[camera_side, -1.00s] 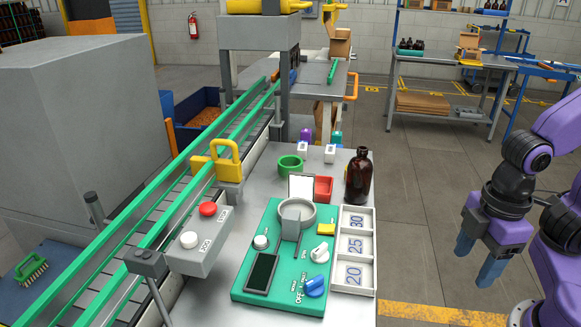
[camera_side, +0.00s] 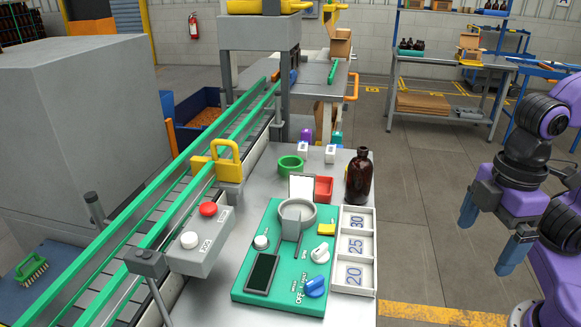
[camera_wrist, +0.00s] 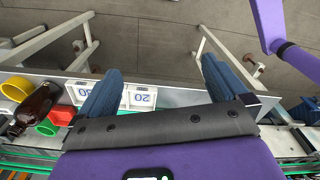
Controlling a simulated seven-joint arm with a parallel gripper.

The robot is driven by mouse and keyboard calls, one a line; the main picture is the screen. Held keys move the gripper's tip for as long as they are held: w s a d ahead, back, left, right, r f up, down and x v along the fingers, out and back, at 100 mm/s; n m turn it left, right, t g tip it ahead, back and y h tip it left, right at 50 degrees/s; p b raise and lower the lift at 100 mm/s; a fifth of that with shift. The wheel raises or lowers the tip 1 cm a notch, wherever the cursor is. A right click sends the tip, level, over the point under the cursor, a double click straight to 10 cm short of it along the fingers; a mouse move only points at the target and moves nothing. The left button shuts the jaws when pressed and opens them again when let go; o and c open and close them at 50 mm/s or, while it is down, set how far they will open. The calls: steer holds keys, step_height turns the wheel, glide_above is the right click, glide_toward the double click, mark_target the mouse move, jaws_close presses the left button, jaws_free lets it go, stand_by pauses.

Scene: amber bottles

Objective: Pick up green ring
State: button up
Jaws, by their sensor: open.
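The green ring (camera_side: 291,165) sits on the grey table near its back left, beside the conveyor, in the side view. In the wrist view a green rounded piece (camera_wrist: 47,129) shows at the left edge, partly hidden by the amber bottle; I take it to be the ring but cannot be sure. My gripper (camera_side: 487,238) is open and empty, off the table to the right in the side view, well apart from the ring. Its two blue fingers are spread wide in the wrist view (camera_wrist: 160,85).
The amber bottle (camera_side: 359,178) stands upright at the table's right edge, between my gripper and the ring. A red box (camera_side: 323,188), a green panel (camera_side: 240,282) and a white numbered tray (camera_side: 354,281) are nearby. The conveyor (camera_side: 170,192) runs along the left.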

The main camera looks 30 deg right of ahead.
steer(key=w+a+r+n+t+h, duration=0.1)
steer(key=w+a+n+t+h, duration=0.3)
steer(key=w, duration=1.5)
steer(key=w+a+r+n+t+h, duration=0.15)
steer(key=w+a+n, duration=0.4)
steer(key=w, duration=1.35)
steer(key=w+d+f+n+t+h, duration=0.1)
steer(key=w+h, duration=0.2)
steer(key=w, duration=0.3)
steer(key=w+d+f+n+h, duration=0.1)
steer(key=w+f+n+h, duration=0.1)
steer(key=w, duration=0.5)
glide_toward(295, 161)
steer(key=v, duration=0.2)
steer(key=shift+s+a, duration=0.25)
steer(key=shift+s, duration=0.05)
steer(key=shift+d+f, duration=0.1)
steer(key=shift+f, duration=0.15)
steer(key=shift+w+d+f, duration=0.15)
steer(key=shift+w+d, duration=0.05)
steer(key=shift+w+r+x, duration=0.1)
steer(key=shift+x, duration=1.55)
steer(key=shift+w+r+x, duration=0.15)
steer(key=shift+x, duration=1.5)
steer(key=c, duration=0.9)
steer(key=shift+c, duration=0.2)
